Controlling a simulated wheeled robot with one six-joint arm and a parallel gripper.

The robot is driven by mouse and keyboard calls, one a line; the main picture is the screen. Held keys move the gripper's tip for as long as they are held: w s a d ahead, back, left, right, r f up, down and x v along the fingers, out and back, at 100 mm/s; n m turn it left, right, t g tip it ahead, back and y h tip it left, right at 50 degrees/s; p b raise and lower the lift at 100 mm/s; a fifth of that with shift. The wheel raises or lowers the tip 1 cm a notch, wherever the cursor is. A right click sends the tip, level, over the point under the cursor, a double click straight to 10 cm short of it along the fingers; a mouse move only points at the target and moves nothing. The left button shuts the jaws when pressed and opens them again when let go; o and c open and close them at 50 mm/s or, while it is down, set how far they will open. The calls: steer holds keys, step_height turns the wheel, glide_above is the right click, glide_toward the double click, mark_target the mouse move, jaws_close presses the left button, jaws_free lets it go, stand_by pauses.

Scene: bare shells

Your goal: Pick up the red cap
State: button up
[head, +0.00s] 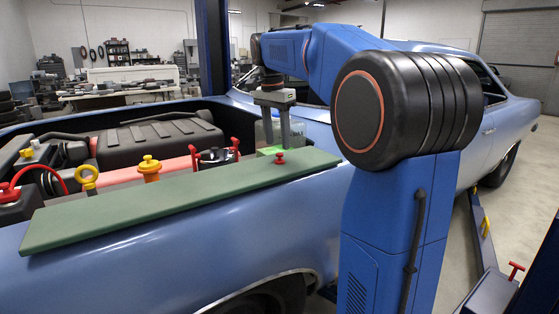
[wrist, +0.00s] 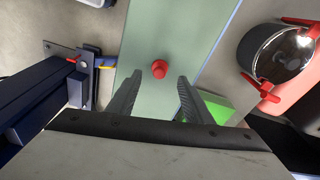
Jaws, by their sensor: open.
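The red cap (head: 280,158), small with a round knob top, stands on the green board (head: 150,203) laid along the car's fender. It also shows in the wrist view (wrist: 159,69), near the middle of the board. My gripper (head: 277,146) is open, with its fingers pointing down near the cap. In the wrist view my gripper (wrist: 158,82) has one finger on each side, and the cap lies just beyond the line between the tips. The fingers do not touch it, and nothing is between them.
Beside the board in the engine bay are a yellow cap (head: 149,168), a yellow ring handle (head: 87,178) and a black pot with red handles (head: 217,157). A bright green block-like patch (wrist: 216,107) lies right of the right finger. A blue lift post (head: 213,50) stands behind.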

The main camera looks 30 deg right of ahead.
mark_target(279, 154)
steer(key=shift+d+f, duration=0.2)
steer(key=shift+f, duration=1.1)
steer(key=shift+d+f, duration=0.15)
steer(key=shift+f, duration=1.15)
steer(key=shift+c, duration=0.7)
steer(key=c, duration=1)
